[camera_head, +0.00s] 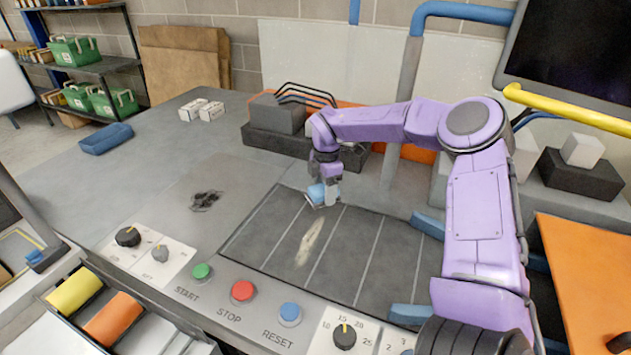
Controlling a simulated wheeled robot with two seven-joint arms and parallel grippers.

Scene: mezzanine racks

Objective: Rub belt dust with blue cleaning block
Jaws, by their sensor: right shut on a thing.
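My right gripper (325,187) is shut on the blue cleaning block (317,194), low over the far part of the dark belt panel (345,263). I cannot tell whether the block touches the belt. A pale, elongated dust streak (310,242) lies on the belt, a little nearer than the block. My left gripper is not in view.
Green START (202,271), red STOP (242,291) and blue RESET (289,314) buttons line the near edge, with knobs (128,237) at left. A blue tray (106,138) and white boxes (202,110) stand at the back left. A yellow rail (570,110) crosses the upper right.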

